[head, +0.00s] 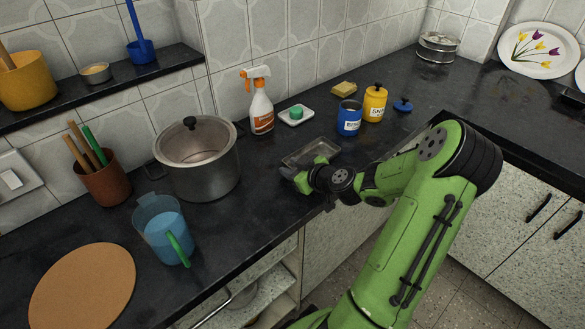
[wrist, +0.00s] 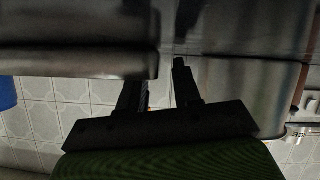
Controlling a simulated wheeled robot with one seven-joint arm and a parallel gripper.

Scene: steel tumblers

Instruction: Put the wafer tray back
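The wafer tray, which I take to be the shallow metallic tray (head: 312,150), lies on the dark counter near its front edge, right of the pot. In the wrist view its dark metallic side (wrist: 75,62) fills the upper left and ends near the middle. My gripper (head: 301,178) is low at the tray's front side and covers part of it. In the wrist view my gripper (wrist: 163,72) has its two fingers apart, with a gap between them. The left fingertip is hidden by the tray's end; the right finger is clear of it. I cannot tell whether they touch.
A lidded steel pot (head: 199,165) and a blue jug (head: 163,230) stand left. A spray bottle (head: 260,105), a soap dish (head: 296,115), a blue canister (head: 349,119) and a yellow canister (head: 375,104) stand behind the tray. The counter beyond the canisters is mostly clear.

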